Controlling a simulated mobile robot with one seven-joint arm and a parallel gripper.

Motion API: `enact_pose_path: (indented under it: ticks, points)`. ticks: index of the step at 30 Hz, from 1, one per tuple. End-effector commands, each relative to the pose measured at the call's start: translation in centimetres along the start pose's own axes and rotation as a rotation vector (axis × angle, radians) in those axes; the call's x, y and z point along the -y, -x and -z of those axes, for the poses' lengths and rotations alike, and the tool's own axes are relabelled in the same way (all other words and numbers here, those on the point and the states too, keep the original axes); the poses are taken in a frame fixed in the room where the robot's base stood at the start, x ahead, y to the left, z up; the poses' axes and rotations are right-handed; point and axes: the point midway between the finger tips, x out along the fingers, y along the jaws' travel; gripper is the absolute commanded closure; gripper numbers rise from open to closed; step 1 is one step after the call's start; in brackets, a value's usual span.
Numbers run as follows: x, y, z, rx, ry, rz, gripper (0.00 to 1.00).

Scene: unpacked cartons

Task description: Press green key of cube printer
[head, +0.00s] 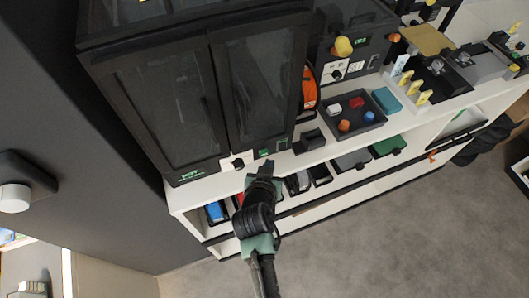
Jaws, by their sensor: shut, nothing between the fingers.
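A large black cabinet with two dark glass doors (172,108) stands on a white shelf unit; I take it to be the cube printer. Along its lower front edge is a white panel with a dark knob (238,162). A small green key (264,153) sits to the right of that panel. My gripper (267,165) is shut and empty, just below the green key in the picture. Its tips look very close to the key, but I cannot tell whether they touch it. My arm comes up from the bottom of the view.
An orange spool (309,88) and a second black machine (352,40) stand to the right. A dark tray with coloured cubes (345,131) and a teal box (386,100) are on the white top. Bins fill the shelf below. The grey floor (400,230) is open.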

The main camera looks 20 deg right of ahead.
Motion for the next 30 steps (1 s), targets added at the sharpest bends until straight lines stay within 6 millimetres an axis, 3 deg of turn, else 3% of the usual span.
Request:
enact_pose_path:
  ticks: [30]
  points:
    - [0.39,-0.59,0.36,-0.001,0.0,0.0,1.0]
